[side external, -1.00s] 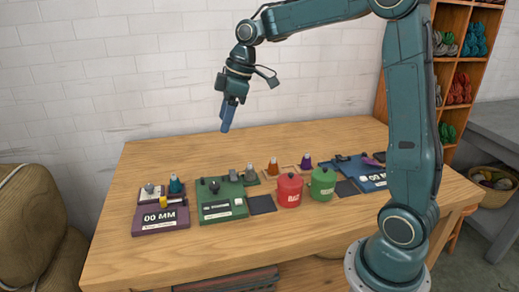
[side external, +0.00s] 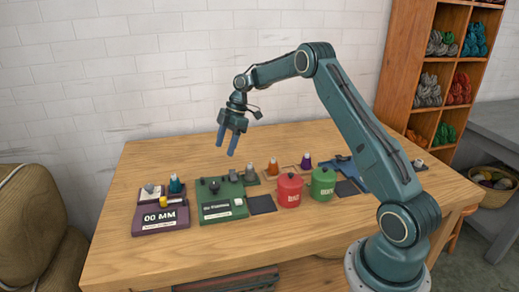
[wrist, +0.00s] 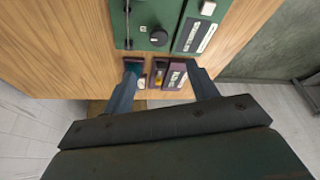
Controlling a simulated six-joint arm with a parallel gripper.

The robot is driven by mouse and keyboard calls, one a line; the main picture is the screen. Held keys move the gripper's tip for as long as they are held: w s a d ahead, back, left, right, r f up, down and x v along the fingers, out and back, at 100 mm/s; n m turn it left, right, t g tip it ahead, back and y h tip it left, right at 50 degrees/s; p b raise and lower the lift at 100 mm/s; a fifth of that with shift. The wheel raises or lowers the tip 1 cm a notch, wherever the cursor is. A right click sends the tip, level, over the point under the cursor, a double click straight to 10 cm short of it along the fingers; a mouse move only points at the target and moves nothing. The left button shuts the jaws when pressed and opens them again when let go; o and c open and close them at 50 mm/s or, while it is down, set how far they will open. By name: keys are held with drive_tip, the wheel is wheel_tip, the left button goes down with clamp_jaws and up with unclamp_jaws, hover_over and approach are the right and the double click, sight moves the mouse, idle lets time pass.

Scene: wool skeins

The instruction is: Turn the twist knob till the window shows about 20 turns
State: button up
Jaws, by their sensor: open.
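A dark round knob (side external: 214,186) stands on the back part of a green panel (side external: 234,188); in the wrist view the knob (wrist: 158,38) has a pale mark on it. In front of it, the green unit has a dark window (side external: 215,208) with pale characters too small to read. My gripper (side external: 226,147) is open and empty, in the air above and behind the green unit, apart from the knob. In the wrist view its two fingers (wrist: 164,72) are spread.
A purple unit (side external: 150,226) reading "00 MM" with a yellow button is left of the green one. A red pot (side external: 289,190) and a green pot (side external: 322,184) stand right. Several coloured cones line the back. The table's front strip (side external: 200,255) is clear.

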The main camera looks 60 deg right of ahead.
sight(214, 185)
drive_tip(key=shift+d+f, duration=0.15)
drive_tip(key=shift+f, duration=0.15)
drive_tip(key=shift+x, duration=6.85)
drive_tip(key=shift+c, duration=0.5)
drive_tip(key=c, duration=0.9)
drive_tip(key=shift+o, duration=0.2)
